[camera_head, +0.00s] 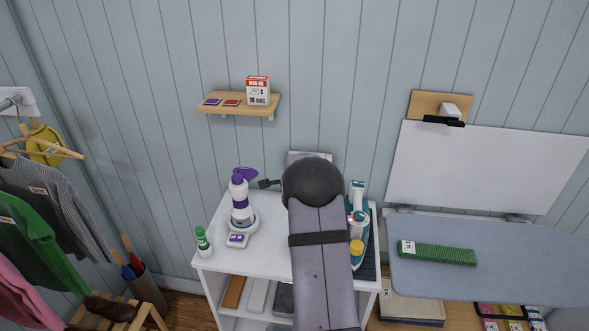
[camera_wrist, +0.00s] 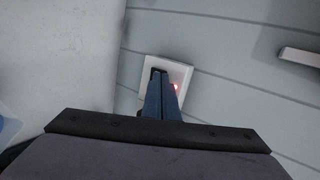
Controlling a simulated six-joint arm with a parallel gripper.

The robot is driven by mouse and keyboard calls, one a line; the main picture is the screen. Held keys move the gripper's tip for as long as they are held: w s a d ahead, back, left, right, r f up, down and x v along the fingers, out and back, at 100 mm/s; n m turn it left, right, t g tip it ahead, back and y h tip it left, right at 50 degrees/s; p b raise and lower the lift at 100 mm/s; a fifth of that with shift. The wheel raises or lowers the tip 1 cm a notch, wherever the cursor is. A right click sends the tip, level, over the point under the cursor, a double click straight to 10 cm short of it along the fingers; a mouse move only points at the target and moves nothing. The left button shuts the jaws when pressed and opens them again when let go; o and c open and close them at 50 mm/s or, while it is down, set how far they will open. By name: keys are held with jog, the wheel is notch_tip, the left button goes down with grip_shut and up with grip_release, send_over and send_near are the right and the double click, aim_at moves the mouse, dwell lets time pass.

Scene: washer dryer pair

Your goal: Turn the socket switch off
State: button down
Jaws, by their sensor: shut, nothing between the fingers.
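The socket is a pale square plate (camera_wrist: 180,72) on the grey-blue wall in the wrist view. A small red light glows on its right side, beside my fingers. My gripper (camera_wrist: 159,76) is shut and empty, with its dark fingers side by side. Its tips overlap the plate in this view; I cannot tell whether they touch it. The fingers hide part of the plate, and the switch's position is not clear. In the head view my arm covers much of this area, with a pale plate partly showing behind it.
A white cabinet (camera_head: 215,250) stands below my arm. A white and purple appliance (camera_head: 241,205) stands on its left and teal bottles (camera_head: 357,205) on its right. A wooden shelf (camera_head: 240,110) is above. An ironing board (camera_head: 500,270) is at right.

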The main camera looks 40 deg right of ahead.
dwell(0.4)
jog(key=shift+w+r+b, duration=0.1)
jog(key=shift+w+b, duration=0.3)
jog(key=shift+s+d+b, duration=0.2)
jog(key=shift+d+b, duration=0.05)
jog(key=shift+b, duration=0.35)
jog(key=shift+s+d+f+b, duration=0.2)
jog(key=shift+s+d+b, duration=0.25)
jog(key=shift+b, duration=0.45)
jog(key=shift+s+a, duration=0.1)
jog(key=shift+a, duration=0.05)
